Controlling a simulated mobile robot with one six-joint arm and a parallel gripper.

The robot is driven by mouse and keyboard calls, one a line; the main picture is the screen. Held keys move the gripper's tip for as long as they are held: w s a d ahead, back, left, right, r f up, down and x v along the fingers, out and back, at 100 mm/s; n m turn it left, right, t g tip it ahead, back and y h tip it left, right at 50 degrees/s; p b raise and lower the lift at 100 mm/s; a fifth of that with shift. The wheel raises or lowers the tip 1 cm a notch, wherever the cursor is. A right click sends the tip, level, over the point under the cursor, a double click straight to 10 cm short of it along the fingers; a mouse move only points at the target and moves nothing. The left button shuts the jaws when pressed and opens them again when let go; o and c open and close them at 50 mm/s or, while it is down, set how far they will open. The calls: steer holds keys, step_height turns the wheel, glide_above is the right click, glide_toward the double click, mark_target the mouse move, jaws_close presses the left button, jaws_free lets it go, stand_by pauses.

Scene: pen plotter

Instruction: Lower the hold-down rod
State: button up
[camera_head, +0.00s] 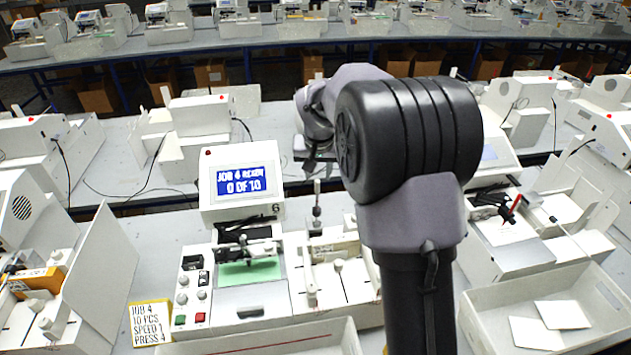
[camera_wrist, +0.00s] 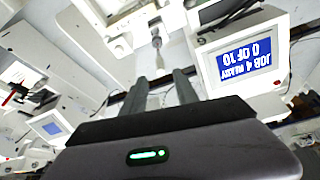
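The plotter (camera_head: 252,306) marked 6 stands in front of me, its screen (camera_head: 243,181) reading "JOB 4 READY, 0 OF 10". What looks like the hold-down rod (camera_head: 317,206) is a thin upright metal rod on the unit right of the screen. In the wrist view the rod (camera_wrist: 156,42) lies beyond my fingertips, lined up with the gap between them. My gripper (camera_head: 311,164) is above and behind the rod in the head view, partly hidden by my arm. The wrist view shows its two fingers (camera_wrist: 160,77) apart, with nothing clearly held.
A yellow note (camera_head: 151,322) reads "JOB 4, 10 PCS, SPEED 1, PRESS 4". A white tray (camera_head: 470,325) with white cards stands at the right front. A green sheet (camera_head: 249,272) lies on the plotter bed. Other machines stand on both sides and behind.

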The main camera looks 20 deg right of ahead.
mark_target(318, 182)
steer(key=x, duration=0.7)
steer(key=shift+w+f, duration=0.15)
jaws_close()
stand_by(1.1)
